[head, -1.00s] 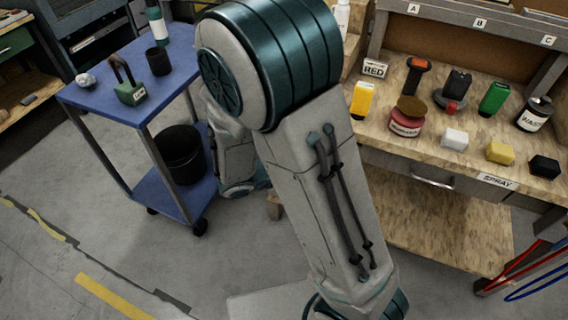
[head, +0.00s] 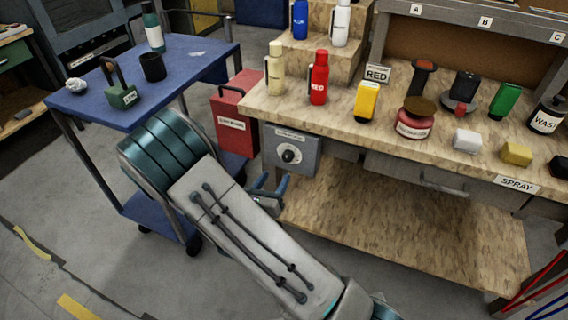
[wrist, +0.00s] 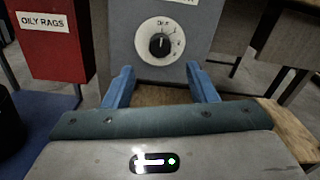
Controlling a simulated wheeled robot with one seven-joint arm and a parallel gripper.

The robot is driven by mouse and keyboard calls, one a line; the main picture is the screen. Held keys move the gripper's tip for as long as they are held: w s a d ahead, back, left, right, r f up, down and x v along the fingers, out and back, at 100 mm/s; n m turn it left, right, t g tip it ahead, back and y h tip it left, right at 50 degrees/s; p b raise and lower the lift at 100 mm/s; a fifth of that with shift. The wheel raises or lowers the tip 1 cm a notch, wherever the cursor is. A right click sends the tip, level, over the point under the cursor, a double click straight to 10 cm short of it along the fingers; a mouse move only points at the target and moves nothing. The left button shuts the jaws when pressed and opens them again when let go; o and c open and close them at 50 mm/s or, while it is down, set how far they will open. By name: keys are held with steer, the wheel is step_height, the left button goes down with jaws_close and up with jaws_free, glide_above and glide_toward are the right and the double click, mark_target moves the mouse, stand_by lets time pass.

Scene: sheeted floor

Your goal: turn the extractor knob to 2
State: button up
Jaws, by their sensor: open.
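The extractor knob (head: 290,155) is a dark knob on a white round dial, on the front of a grey box (head: 307,146) under the bench's left end. In the wrist view the knob (wrist: 158,44) is ahead of and above my gripper (wrist: 162,80), between the lines of its two blue fingers. The knob's pointer looks roughly upward; the dial marks are too small to read surely. My gripper (head: 269,186) is open and empty, below and left of the dial in the head view, apart from it.
A red oily-rags bin (wrist: 54,38) stands left of the box, also in the head view (head: 236,115). A blue cart (head: 120,80) stands further left. The workbench (head: 400,150) carries bottles and sprayers; its lower shelf (head: 400,225) is bare.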

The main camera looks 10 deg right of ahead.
mark_target(286, 159)
steer(key=x, duration=0.7)
steer(key=shift+w+d, duration=0.25)
steer(key=shift+w, duration=0.05)
steer(key=c, duration=1)
